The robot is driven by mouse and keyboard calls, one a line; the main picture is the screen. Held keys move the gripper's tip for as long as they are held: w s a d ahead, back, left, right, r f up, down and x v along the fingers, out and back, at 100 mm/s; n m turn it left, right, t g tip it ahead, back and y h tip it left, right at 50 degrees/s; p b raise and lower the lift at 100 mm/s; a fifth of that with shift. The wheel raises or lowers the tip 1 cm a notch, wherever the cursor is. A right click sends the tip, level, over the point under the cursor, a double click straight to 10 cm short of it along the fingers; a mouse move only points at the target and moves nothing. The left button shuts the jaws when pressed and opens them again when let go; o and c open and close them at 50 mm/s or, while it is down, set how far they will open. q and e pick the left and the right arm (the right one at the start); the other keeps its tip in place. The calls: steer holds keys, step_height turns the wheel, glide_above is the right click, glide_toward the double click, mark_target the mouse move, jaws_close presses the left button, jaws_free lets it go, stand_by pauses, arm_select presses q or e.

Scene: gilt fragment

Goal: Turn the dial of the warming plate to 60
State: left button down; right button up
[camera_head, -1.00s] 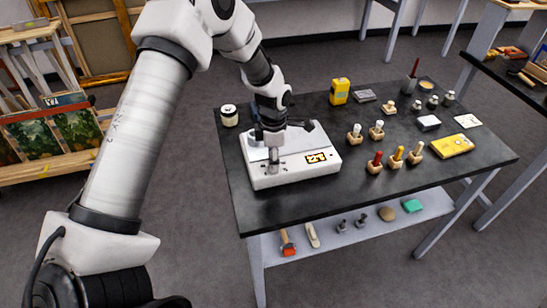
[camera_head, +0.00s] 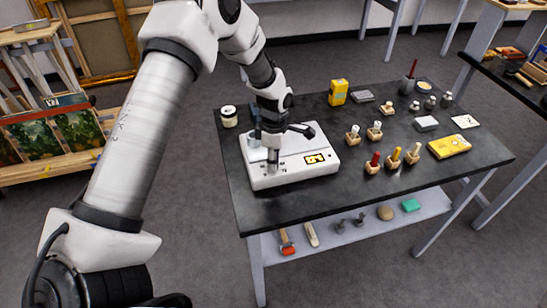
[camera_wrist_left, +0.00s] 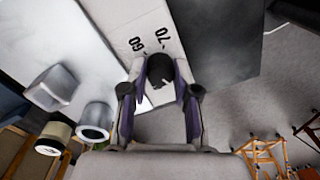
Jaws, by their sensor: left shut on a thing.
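My left gripper (camera_head: 272,166) points down at the plate's front left part. In the left wrist view its fingers (camera_wrist_left: 160,72) are shut around the dark dial (camera_wrist_left: 160,69), one on each side. The printed numbers 60 (camera_wrist_left: 137,43) and 70 (camera_wrist_left: 163,33) show just beyond the dial. The fingers and their shadow make the dial's pointer hard to read. My right gripper is out of view.
A lidded jar (camera_head: 229,116) stands behind the plate's left corner. A yellow container (camera_head: 338,92), stamps with wooden bases and a yellow box (camera_head: 449,146) stand on the table (camera_head: 330,212) to the right. The tabletop just right of the plate is clear.

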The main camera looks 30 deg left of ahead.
arm_select(q)
steer(key=m, duration=0.2)
steer(key=m+p, duration=0.1)
steer(key=shift+s+f+m, duration=0.15)
steer(key=shift+m, duration=0.25)
steer(key=m+p, duration=0.1)
steer(key=m, duration=0.3)
steer(key=shift+d+m, duration=0.1)
steer(key=shift+m, duration=0.2)
steer(key=m, duration=0.4)
steer(key=shift+y, duration=0.3)
steer(key=m, duration=0.5)
steer(key=shift+s+p, duration=0.1)
steer(key=shift+p, duration=0.2)
steer(key=m, duration=0.4)
steer(key=shift+m, duration=0.3)
steer(key=m, duration=0.4)
steer(key=shift+t+p, duration=0.35)
steer(key=shift+t, duration=0.05)
steer(key=m, duration=0.5)
steer(key=shift+p, duration=0.35)
steer(key=shift+s+m, duration=0.1)
steer(key=shift+m, duration=1.8)
steer(key=shift+f, duration=0.1)
